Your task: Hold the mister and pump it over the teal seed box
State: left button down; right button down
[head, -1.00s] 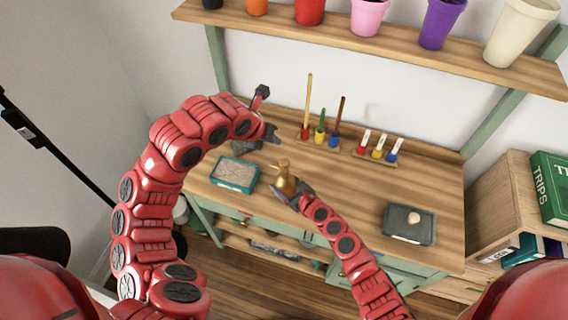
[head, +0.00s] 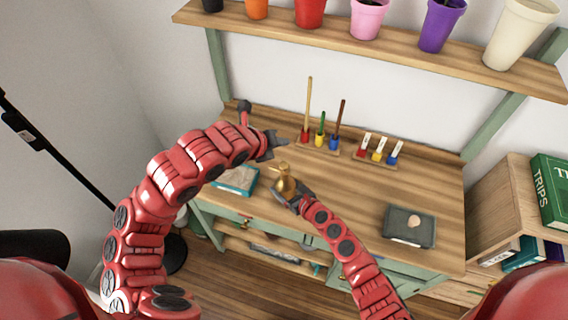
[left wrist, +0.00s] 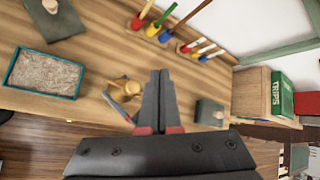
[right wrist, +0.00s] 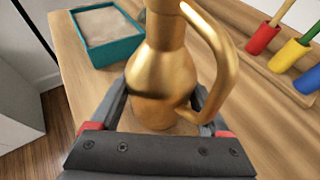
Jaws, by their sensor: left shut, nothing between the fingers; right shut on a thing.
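The brass mister (head: 284,185) has a curved handle and stands about upright in my right gripper (head: 290,200). In the right wrist view, the jaws are shut around the lower body of the mister (right wrist: 160,80). I cannot tell whether its base touches the bench. The teal seed box (head: 237,181), filled with pale soil, lies left of the mister, and my left arm hides part of it in the head view. The box shows whole in the left wrist view (left wrist: 45,72). My left gripper (head: 280,145) is shut and empty, above the bench behind the mister and the box.
Colored-handled tools (head: 320,140) stand in a rack at the back, beside a rack of small labels (head: 378,155). A grey tray with a pale lump (head: 409,226) lies at the right. Another grey slab (left wrist: 55,22) shows in the left wrist view. Bench center-right is clear.

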pick_arm(q)
send_near(287, 163)
jog(key=w+d+f, duration=0.1)
jog(key=w+d, duration=0.1)
jog(key=w+d+f, duration=0.1)
jog(key=w, duration=0.1)
jog(key=shift+w+f, duration=0.1)
jog(key=shift+f, duration=0.2)
jog(key=shift+f, duration=0.1)
dwell(1.6)
jog(key=shift+f, duration=0.3)
jog(key=shift+f, duration=0.9)
dwell(0.8)
jog(key=shift+r, duration=1.35)
jog(key=shift+a+r, duration=0.1)
jog(key=shift+r, duration=2.35)
